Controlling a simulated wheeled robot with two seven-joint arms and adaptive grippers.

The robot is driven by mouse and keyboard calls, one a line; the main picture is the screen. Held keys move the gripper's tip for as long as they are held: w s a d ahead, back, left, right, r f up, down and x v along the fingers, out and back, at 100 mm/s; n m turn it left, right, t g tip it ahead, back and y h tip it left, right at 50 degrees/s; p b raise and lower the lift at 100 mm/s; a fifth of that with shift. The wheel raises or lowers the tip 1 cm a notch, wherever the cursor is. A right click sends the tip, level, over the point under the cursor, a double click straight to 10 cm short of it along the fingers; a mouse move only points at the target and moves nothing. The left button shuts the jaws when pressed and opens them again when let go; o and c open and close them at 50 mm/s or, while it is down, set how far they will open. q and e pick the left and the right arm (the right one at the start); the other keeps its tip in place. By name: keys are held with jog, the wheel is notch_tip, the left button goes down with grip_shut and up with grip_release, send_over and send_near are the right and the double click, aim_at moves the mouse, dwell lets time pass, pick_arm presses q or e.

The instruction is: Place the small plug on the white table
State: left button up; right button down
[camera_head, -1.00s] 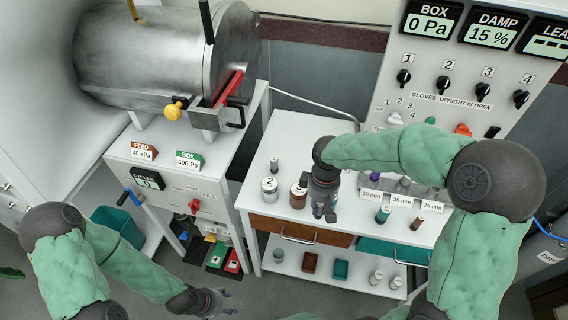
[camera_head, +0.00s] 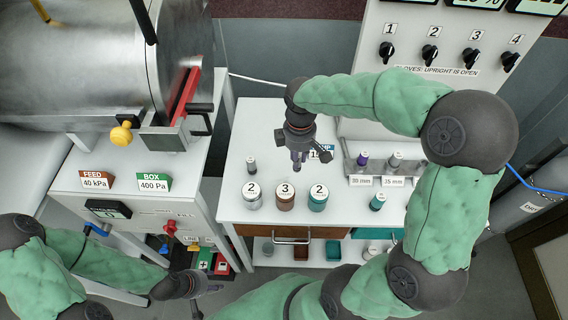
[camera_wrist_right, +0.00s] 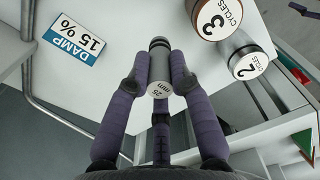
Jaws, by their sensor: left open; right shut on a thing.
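My right gripper (camera_head: 298,163) is shut on a small grey plug. In the right wrist view the plug (camera_wrist_right: 160,72) sits between the purple fingers, its end marked "25 mm" towards the camera. In the head view the plug is mostly hidden by the fingers. The gripper points down over the white table (camera_head: 264,122), behind a row of numbered canisters; whether the plug touches the table I cannot tell. The tabletop also fills much of the right wrist view (camera_wrist_right: 115,20). My left gripper (camera_head: 205,289) is open and empty, low at the lower left, away from the table.
A silver canister (camera_head: 253,197), brown canister (camera_head: 285,198) and teal canister (camera_head: 317,200) stand at the table's front. A dark plug (camera_head: 251,167) stands left, a teal plug (camera_head: 377,203) right. A labelled rack (camera_head: 379,170) and DAMP sign (camera_wrist_right: 75,38) are near. The back left is clear.

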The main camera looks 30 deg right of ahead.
jog(key=shift+w+a+f+b, duration=0.1)
jog(key=shift+w+f+b, duration=0.45)
jog(key=shift+w+f, duration=0.75)
jog(key=shift+w+a+f+b, duration=0.15)
jog(key=shift+w+f+b, duration=0.5)
jog(key=shift+f, duration=1.2)
jog(key=shift+w+a+f+b, duration=0.1)
jog(key=shift+w+f+b, duration=0.3)
jog(key=shift+w+f, duration=0.95)
jog(key=shift+s+f, duration=0.25)
jog(key=shift+f, duration=0.1)
jog(key=c, duration=1.1)
grip_release()
notch_tip(320, 180, up, 12)
jog(key=p, duration=0.3)
jog(key=shift+p, duration=0.35)
